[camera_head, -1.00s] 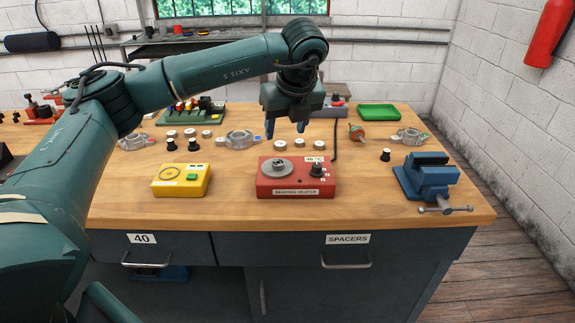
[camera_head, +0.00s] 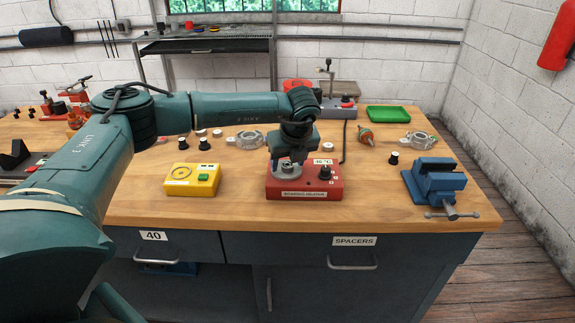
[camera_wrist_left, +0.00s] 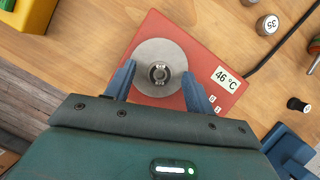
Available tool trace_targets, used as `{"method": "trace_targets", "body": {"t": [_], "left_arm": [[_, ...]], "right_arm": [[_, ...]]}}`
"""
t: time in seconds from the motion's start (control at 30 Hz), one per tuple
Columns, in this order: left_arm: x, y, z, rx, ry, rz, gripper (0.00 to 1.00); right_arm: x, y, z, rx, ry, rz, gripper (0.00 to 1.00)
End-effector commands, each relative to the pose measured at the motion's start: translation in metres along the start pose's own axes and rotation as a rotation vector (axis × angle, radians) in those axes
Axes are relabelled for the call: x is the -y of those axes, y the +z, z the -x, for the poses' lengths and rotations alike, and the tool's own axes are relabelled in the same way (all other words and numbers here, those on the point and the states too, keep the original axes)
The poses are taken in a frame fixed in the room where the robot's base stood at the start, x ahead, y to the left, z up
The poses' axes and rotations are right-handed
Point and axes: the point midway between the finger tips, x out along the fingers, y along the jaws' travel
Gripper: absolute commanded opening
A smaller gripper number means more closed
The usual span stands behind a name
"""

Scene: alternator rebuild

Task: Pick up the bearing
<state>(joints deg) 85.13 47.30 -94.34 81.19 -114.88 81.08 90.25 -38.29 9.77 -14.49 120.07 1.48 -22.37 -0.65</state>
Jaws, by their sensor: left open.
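The red bearing heater (camera_head: 320,184) stands near the front of the bench, its display reading 46 °C in the left wrist view (camera_wrist_left: 226,80). On it lies a round grey metal plate (camera_wrist_left: 146,56). A small shiny ring, apparently the bearing (camera_wrist_left: 159,74), sits at the plate's centre. My left gripper (camera_head: 288,160) is low over the heater. In the left wrist view its fingers (camera_wrist_left: 159,72) are open on either side of the plate, with the ring between them and nothing gripped. Whether the fingertips touch the plate, I cannot tell. My right gripper is not in view.
A yellow tester (camera_head: 191,180) stands left of the heater and a blue vise (camera_head: 434,180) to the right. Behind are several small round parts, metal housings (camera_head: 416,141) and a green tray (camera_head: 389,114). Bare wood lies in front of the heater.

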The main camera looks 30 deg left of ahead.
Motion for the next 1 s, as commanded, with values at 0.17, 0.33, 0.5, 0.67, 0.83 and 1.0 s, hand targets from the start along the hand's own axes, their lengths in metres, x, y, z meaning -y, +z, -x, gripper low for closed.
{"method": "trace_targets", "body": {"t": [0.17,0.33,0.5,0.67,0.83,1.0], "left_arm": [[0.0002,-0.0004,-0.0002,0.000,0.000,-0.001,0.54],[0.0002,-0.0005,0.0000,-0.001,0.000,-0.001,0.40],[0.0002,-0.0005,0.0002,-0.001,0.000,-0.001,0.26],[0.0002,-0.0005,0.0002,-0.001,0.000,-0.001,0.13],[0.0003,-0.0003,0.0004,-0.001,0.000,0.000,0.06],[0.0004,0.0004,0.0020,0.000,-0.001,0.000,0.05]], "right_arm": [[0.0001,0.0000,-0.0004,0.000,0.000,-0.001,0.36],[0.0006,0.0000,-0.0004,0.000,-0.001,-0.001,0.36],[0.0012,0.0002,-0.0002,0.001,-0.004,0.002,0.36],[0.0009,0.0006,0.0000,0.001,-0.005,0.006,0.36],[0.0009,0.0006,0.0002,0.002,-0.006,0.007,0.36],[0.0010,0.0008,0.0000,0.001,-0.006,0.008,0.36]]}}
